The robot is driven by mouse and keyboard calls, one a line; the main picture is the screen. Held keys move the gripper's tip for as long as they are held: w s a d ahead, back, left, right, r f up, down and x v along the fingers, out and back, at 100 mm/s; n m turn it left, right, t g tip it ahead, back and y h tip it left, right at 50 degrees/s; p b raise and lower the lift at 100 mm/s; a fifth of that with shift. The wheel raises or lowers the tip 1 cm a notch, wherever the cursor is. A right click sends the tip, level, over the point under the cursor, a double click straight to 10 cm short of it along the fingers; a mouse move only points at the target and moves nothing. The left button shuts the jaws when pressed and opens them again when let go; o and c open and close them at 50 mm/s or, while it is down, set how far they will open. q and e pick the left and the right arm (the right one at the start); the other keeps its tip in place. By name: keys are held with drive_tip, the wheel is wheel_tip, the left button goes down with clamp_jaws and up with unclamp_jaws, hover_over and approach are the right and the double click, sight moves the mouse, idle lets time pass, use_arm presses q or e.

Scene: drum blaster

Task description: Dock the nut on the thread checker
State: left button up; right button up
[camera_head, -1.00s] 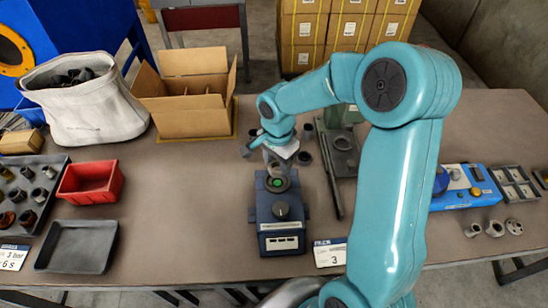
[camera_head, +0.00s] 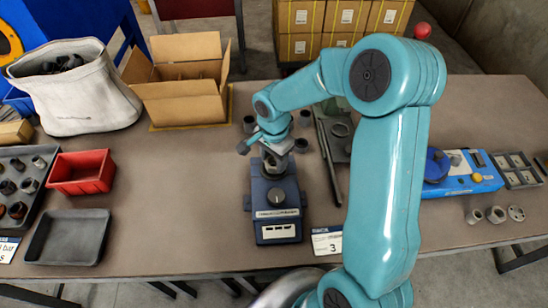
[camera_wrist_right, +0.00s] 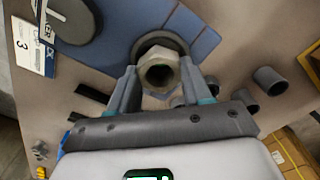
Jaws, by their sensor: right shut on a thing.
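The thread checker (camera_head: 277,228) is a dark blue box with a round knob, standing on the table in the middle of the head view. My right gripper (camera_head: 277,160) is over its back part, pointing down. In the wrist view, my right gripper (camera_wrist_right: 158,82) is shut on a grey metal nut (camera_wrist_right: 158,90), with one finger on each side. The nut is over the dark round ring (camera_wrist_right: 142,44) on the checker's blue top (camera_wrist_right: 194,38). I cannot tell whether the nut touches the seat. My left gripper is not in view.
A black rod (camera_head: 328,165) lies right of the checker. A blue device (camera_head: 470,182) stands farther right. Loose metal parts (camera_head: 495,215) lie near the front edge. A red bin (camera_head: 82,188), black tray (camera_head: 40,236) and cardboard box (camera_head: 185,105) are left. Table left of the checker is clear.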

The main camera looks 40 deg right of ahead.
drive_tip(key=shift+w, duration=0.1)
drive_tip(key=shift+b, duration=0.35)
idle(0.5)
idle(0.3)
drive_tip(key=shift+f+b, duration=0.65)
drive_tip(key=shift+b, duration=0.2)
drive_tip(key=o, duration=0.9)
